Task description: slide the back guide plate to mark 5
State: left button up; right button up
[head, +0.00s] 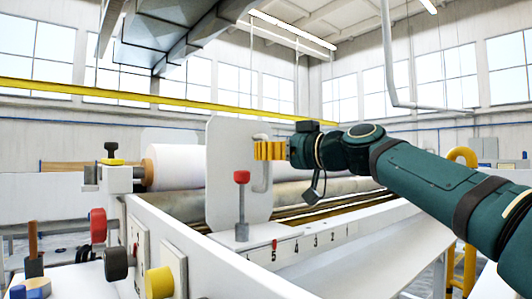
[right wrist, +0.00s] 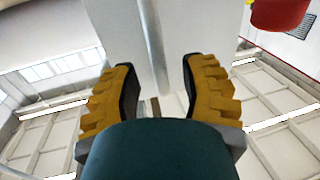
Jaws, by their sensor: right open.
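A tall white guide plate (head: 228,150) with rounded top corners stands upright across the machine's front rail, left of centre. A pale bar handle (head: 262,180) is on its right side. My right gripper (head: 262,150), with yellow ribbed fingers, is at the upper part of this handle. In the right wrist view the fingers (right wrist: 158,95) are open, with pale surfaces beyond and between them; I cannot tell whether they touch. A number scale (head: 312,241) runs along the rail, with 5 nearest the plate. A small red mark (head: 274,244) sits beside the 5. My left gripper is out of view.
A red-knobbed lever (head: 241,190) stands just in front of the plate; its knob also shows in the right wrist view (right wrist: 280,12). A white roll (head: 176,166) lies behind. Red, black and yellow knobs (head: 159,282) stick out at the front left.

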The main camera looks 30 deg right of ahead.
jog(key=v, duration=1)
jog(key=shift+s, duration=0.2)
jog(key=shift+d, duration=0.1)
